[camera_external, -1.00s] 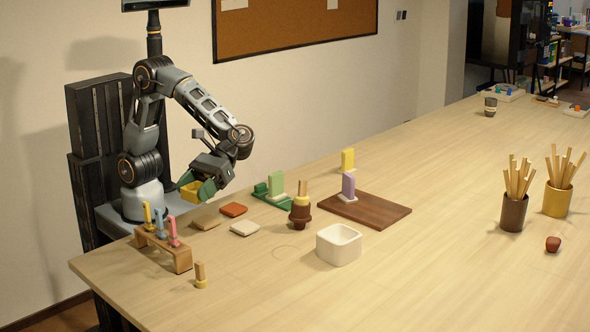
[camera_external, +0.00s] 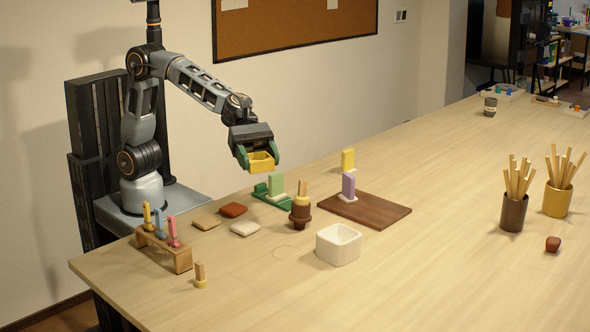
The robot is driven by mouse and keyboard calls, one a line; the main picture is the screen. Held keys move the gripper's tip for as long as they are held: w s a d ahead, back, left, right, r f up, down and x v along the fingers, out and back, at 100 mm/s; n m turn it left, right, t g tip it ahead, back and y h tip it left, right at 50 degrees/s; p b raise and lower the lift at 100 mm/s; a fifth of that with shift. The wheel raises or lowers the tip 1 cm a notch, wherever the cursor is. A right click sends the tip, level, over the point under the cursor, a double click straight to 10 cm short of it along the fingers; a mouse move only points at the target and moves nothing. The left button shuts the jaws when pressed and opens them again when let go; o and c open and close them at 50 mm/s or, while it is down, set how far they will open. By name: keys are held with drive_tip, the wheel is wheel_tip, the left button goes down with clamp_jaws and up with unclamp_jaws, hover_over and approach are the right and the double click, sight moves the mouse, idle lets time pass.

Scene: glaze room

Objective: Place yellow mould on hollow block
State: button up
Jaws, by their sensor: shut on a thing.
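My gripper (camera_external: 260,158) has green fingers and is shut on the yellow mould (camera_external: 262,164). It holds the mould in the air above the table, behind the upright green block. The mould looks like a small yellow open form, roughly level, with the fingers covering its sides. The hollow block (camera_external: 339,252) appears to be the white, square, open-topped piece on the table, in front and to the right of my gripper. Its hollow looks empty, though part of its floor is hidden.
A dark board (camera_external: 378,211) bears a purple piece (camera_external: 348,185). Flat tiles (camera_external: 245,229) and a wooden rack (camera_external: 180,259) lie left.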

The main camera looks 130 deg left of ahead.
drive_tip(key=w+a+n+t+y, duration=0.1)
drive_tip(key=a+n+y, duration=0.3)
drive_tip(key=a+y, duration=0.15)
drive_tip(key=b, duration=0.2)
hover_over(332, 230)
drive_tip(key=shift+n, duration=0.4)
drive_tip(key=f, duration=0.9)
drive_tip(key=shift+s+d+f, duration=0.1)
drive_tip(key=shift+s+f, duration=0.1)
drive_tip(key=shift+f, duration=0.15)
drive_tip(key=shift+w+f, duration=0.15)
drive_tip(key=shift+f, duration=0.1)
drive_tip(key=shift+w+f+b, duration=0.1)
drive_tip(key=shift+f+b, duration=0.95)
drive_tip(key=shift+f, duration=0.5)
drive_tip(key=shift+f, duration=0.1)
drive_tip(key=shift+f, duration=0.15)
drive_tip(key=o, duration=0.9)
drive_tip(key=shift+o, duration=0.2)
